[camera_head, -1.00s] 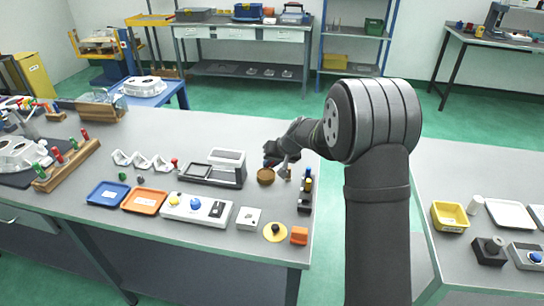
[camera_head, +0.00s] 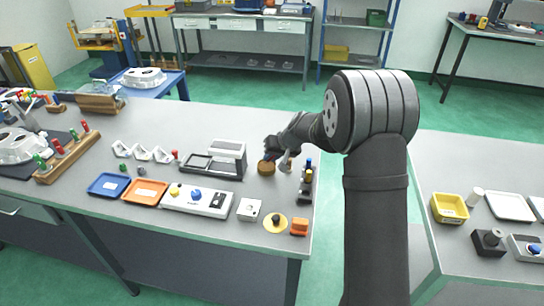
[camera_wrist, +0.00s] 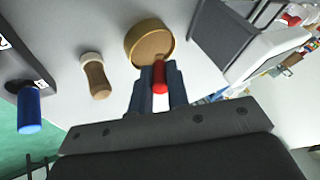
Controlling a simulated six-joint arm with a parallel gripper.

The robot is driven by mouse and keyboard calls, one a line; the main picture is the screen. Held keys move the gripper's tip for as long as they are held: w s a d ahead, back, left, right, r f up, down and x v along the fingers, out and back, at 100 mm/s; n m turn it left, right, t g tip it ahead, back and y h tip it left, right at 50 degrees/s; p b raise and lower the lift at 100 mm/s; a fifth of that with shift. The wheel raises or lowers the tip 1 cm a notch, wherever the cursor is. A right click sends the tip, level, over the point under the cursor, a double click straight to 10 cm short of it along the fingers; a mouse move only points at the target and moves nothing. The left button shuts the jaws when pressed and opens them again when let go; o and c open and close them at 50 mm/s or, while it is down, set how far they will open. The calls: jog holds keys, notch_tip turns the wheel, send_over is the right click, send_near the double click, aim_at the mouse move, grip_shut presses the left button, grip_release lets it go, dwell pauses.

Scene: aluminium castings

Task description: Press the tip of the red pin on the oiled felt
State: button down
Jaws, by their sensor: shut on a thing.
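My gripper (camera_wrist: 156,92) is shut on the red pin (camera_wrist: 160,77), whose red part shows between the fingers in the wrist view. Past it lies a round, tan-rimmed dish (camera_wrist: 133,31) with a brown inner surface (camera_wrist: 152,46), which looks like the oiled felt. The pin overlaps the dish's near edge in this view; I cannot tell whether its tip touches the felt. In the head view the gripper (camera_head: 272,151) is just above the dish (camera_head: 266,169), and the pin is not clear there.
A wooden peg with a pale top (camera_wrist: 95,75) stands close to the dish. A black block with a blue-ended pin (camera_wrist: 30,112) is beyond it. Blue (camera_head: 108,187) and orange (camera_head: 145,192) trays lie farther left.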

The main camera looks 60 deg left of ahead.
jog(key=shift+f, duration=0.75)
dwell(1.2)
jog(key=shift+r, duration=0.1)
jog(key=shift+r, duration=3.5)
